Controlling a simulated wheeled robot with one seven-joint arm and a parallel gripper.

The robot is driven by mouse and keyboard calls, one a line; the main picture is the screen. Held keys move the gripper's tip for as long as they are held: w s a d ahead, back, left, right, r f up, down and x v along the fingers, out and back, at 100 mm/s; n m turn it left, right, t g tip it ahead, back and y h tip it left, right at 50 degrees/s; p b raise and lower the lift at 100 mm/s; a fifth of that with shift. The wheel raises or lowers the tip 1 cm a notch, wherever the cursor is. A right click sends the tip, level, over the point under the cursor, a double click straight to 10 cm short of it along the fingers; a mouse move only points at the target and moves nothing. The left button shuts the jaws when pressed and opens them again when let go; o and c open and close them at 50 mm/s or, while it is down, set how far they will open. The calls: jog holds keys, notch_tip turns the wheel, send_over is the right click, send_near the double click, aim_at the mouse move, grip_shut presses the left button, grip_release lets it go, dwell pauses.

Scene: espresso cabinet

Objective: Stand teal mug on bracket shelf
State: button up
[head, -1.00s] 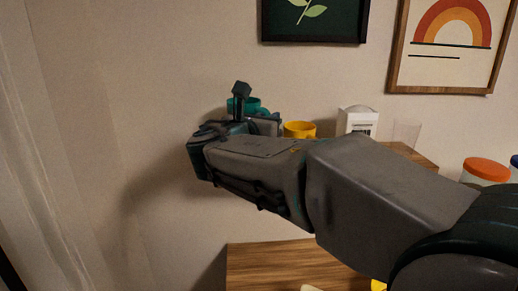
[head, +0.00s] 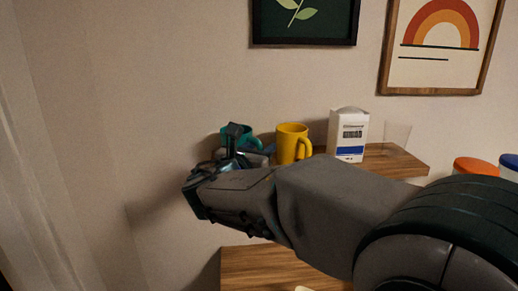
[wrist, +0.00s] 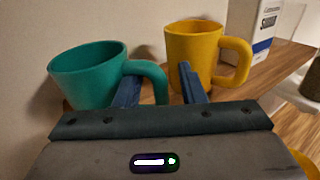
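The teal mug (wrist: 88,75) stands roughly upright at the left end of the bracket shelf (head: 390,160), with its handle toward the right in the wrist view. Its base is hidden behind my gripper, so I cannot tell whether it rests on the wood. In the head view the teal mug (head: 236,132) shows partly behind my gripper (head: 232,150). In the wrist view the fingers of my gripper (wrist: 160,74) are apart, one on each side of the mug's handle. A gap shows between the right finger and the handle.
A yellow mug (head: 290,143) stands close to the right of the teal mug. Right of it are a white box (head: 347,135) and a clear glass (head: 397,138). A lower wooden surface (head: 255,265) and orange- and blue-lidded jars (head: 478,167) are also in view. Wall lies behind.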

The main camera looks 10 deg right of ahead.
jog(key=shift+r, duration=0.1)
jog(key=shift+r, duration=0.15)
jog(key=b+v, duration=0.2)
jog(key=v, duration=1)
jog(key=s+d+f+m+g+y, duration=0.1)
jog(key=s+d+f+m+g, duration=0.35)
jog(key=d+f+m, duration=0.2)
jog(key=s+d+f+m+g, duration=0.3)
jog(key=d+f+m+g, duration=0.25)
jog(key=d+f, duration=0.25)
jog(key=s+f+m+g+y, duration=0.2)
jog(key=s+f+m+y, duration=0.6)
jog(key=m, duration=0.9)
jog(key=shift+s+a+f+m+g, duration=0.2)
jog(key=shift+s+f+m+g, duration=0.15)
jog(key=shift+f, duration=0.25)
